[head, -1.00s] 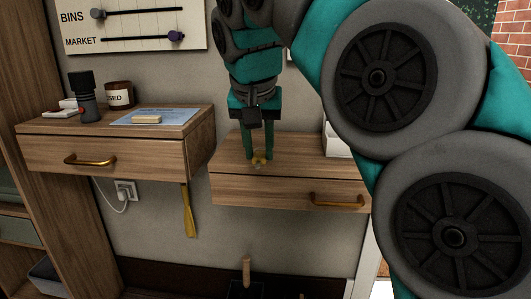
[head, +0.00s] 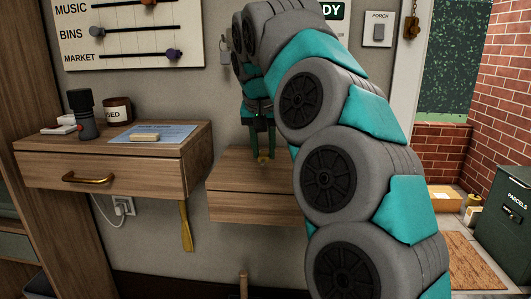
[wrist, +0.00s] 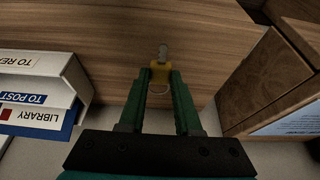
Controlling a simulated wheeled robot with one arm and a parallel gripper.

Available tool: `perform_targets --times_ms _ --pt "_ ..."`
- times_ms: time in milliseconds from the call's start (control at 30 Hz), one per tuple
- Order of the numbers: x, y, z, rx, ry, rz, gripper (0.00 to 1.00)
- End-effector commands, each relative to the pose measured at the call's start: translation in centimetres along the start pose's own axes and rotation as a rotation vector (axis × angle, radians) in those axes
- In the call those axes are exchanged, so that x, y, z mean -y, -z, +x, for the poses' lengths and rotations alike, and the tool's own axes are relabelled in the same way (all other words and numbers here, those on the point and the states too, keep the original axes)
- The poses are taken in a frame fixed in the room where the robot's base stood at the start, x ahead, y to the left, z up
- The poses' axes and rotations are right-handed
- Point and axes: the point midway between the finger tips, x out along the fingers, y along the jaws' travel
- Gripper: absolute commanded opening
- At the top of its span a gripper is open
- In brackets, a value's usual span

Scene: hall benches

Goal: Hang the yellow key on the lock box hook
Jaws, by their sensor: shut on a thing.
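The yellow key (wrist: 161,72) is between the fingertips of my gripper (wrist: 160,88) in the wrist view, its grey shaft pointing away from the gripper. In the head view my gripper (head: 262,142) points down over the right wooden drawer unit (head: 240,178), and the key shows as a small yellow spot (head: 263,160) at its tips. I cannot tell from these views how far the key is above the wood. I cannot make out the lock box hook with certainty; a small grey item (head: 224,50) hangs on the wall left of my arm.
The left drawer unit (head: 90,170) carries a dark torch-like object (head: 83,115), a jar (head: 117,110) and a blue sheet (head: 155,135). On the right are a PORCH switch (head: 377,30), a brick wall and a green PARCELS box (head: 503,215).

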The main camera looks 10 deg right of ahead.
Motion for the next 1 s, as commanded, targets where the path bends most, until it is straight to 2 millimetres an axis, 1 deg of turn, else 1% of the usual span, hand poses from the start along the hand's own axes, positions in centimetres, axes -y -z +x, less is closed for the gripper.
perform_targets --times_ms 33,100,200,433,667,1000 --pt "0.1 0.7 0.3 0.001 0.0 0.0 0.0" --pt "0.0 1.5 0.7 0.0 -0.001 0.001 0.0" --pt "0.0 2.1 1.0 -0.001 0.0 0.002 0.0" --pt "0.0 2.6 1.4 0.0 0.0 0.0 0.0" --pt "0.1 3.7 1.9 0.0 0.0 0.0 0.0" --pt "0.0 2.8 3.9 0.002 0.001 -0.003 0.0"
